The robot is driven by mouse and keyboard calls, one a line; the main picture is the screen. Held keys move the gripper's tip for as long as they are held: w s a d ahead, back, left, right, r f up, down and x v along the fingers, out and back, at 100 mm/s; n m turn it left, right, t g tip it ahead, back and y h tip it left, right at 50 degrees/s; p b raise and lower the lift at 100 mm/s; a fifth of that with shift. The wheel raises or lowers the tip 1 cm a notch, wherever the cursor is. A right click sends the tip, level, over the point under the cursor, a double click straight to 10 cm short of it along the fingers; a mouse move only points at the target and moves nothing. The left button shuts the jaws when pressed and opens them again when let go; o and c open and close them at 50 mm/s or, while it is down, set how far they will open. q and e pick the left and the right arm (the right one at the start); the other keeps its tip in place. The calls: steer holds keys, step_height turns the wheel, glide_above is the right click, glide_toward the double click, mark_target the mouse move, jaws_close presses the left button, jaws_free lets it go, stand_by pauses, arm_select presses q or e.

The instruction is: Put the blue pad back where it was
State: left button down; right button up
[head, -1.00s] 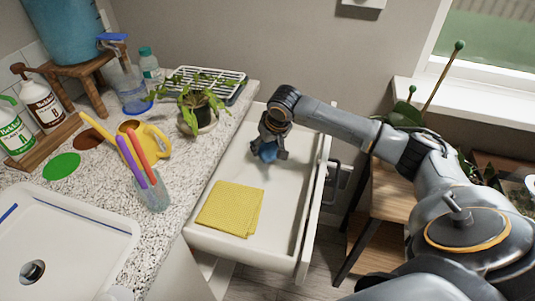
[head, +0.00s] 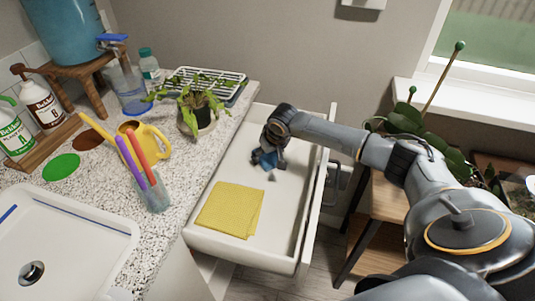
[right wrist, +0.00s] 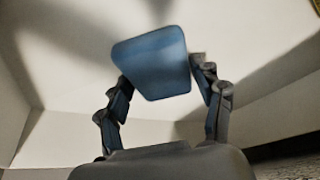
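The blue pad (head: 265,160) is at my right gripper (head: 268,158), inside the open white drawer (head: 228,241), towards its back. In the right wrist view the pad (right wrist: 152,62) sits tilted between the two fingers of my right gripper (right wrist: 160,78), which look shut on its sides. The gripper hides part of the pad in the head view. I cannot tell whether the pad touches the drawer floor. My left gripper is not in view.
A folded yellow cloth (head: 230,208) lies at the drawer's front. The speckled counter (head: 200,172) on the left carries a potted plant (head: 197,112), a yellow watering can (head: 150,142) and a cup of tools (head: 154,192). The drawer floor right of the cloth is clear.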

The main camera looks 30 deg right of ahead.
steer(key=shift+o, duration=1.1)
steer(key=shift+r, duration=0.1)
steer(key=v, duration=1.2)
steer(key=shift+p, duration=0.45)
steer(key=shift+w+r, duration=0.1)
